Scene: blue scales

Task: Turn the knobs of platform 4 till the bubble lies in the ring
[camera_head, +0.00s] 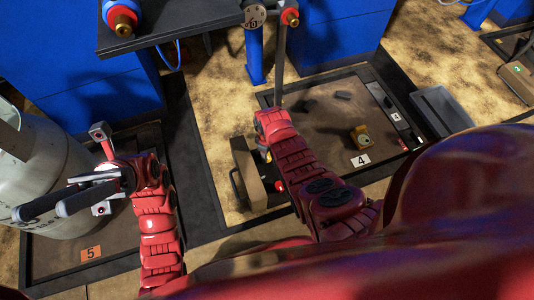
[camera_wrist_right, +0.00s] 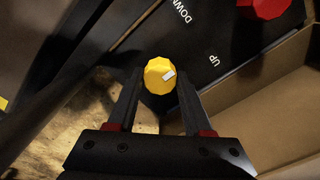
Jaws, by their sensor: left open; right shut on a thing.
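Platform 4 (camera_head: 325,140) is a brown plate in a dark frame with a "4" label, right of centre in the head view. In the right wrist view a yellow knob (camera_wrist_right: 159,75) with a white mark sits between the fingers of my right gripper (camera_wrist_right: 154,88), which is shut on it. A red knob (camera_wrist_right: 264,7) shows at the top, beside a black panel marked UP and DOWN (camera_wrist_right: 195,45). The head view also shows a red knob (camera_head: 279,186). I cannot make out the bubble or ring. My left gripper (camera_head: 43,211) is open and empty near a grey cylinder.
The grey cylinder (camera_head: 50,165) stands on platform 5 (camera_head: 60,262) at the left. An open cardboard box (camera_head: 248,172) is beside platform 4's left edge. A small brass-coloured object (camera_head: 361,137) and dark pieces lie on platform 4. A post (camera_head: 280,65) stands behind.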

